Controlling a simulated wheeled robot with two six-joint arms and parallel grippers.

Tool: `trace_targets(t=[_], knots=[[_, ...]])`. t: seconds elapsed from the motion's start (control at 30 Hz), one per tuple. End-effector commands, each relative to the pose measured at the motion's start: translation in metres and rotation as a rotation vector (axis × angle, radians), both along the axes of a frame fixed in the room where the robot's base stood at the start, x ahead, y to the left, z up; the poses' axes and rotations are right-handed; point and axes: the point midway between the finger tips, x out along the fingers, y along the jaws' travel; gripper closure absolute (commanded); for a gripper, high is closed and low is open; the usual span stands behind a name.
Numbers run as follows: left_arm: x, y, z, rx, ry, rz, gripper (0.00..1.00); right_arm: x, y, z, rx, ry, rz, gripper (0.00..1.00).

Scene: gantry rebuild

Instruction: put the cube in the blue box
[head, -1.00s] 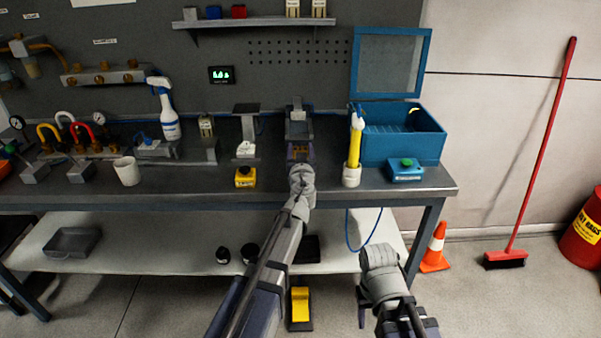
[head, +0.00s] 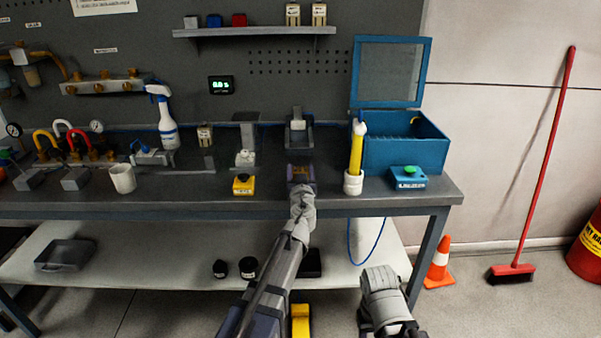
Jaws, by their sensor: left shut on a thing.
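The blue box (head: 434,146) stands at the right end of the bench with its lid (head: 390,72) raised. My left gripper (head: 301,174) is over the front part of the bench, left of the box. It is shut on a small brownish thing, seemingly the cube, mostly hidden between the dark fingers. My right gripper (head: 381,284) is low, in front of the bench; its fingers are not clear.
A yellow cylinder in a white holder (head: 353,183) and a blue button unit (head: 408,178) stand in front of the box. A grey fixture (head: 299,134) is behind my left gripper.

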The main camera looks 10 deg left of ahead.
Motion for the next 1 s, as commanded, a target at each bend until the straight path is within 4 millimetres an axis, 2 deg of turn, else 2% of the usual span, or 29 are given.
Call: trace_targets(t=[0.03, 0.07, 0.3, 0.73, 1.0], knots=[[0.000, 0.000, -0.003, 0.000, 0.000, 0.000, 1.00, 0.000, 0.000, -0.003, 0.000, 0.000, 0.000, 0.49], [0.000, 0.000, -0.003, 0.000, 0.000, 0.000, 0.37, 0.000, 0.000, -0.003, 0.000, 0.000, 0.000, 0.49], [0.000, 0.000, -0.002, 0.000, 0.000, 0.000, 0.10, 0.000, 0.000, -0.002, 0.000, 0.000, 0.000, 0.49], [0.000, 0.000, 0.003, 0.000, 0.000, 0.000, 0.08, 0.000, 0.000, 0.003, 0.000, 0.000, 0.000, 0.49], [-0.039, -0.010, 0.001, 0.000, 0.000, -0.002, 0.08, 0.000, 0.000, 0.001, 0.000, 0.000, 0.000, 0.49]])
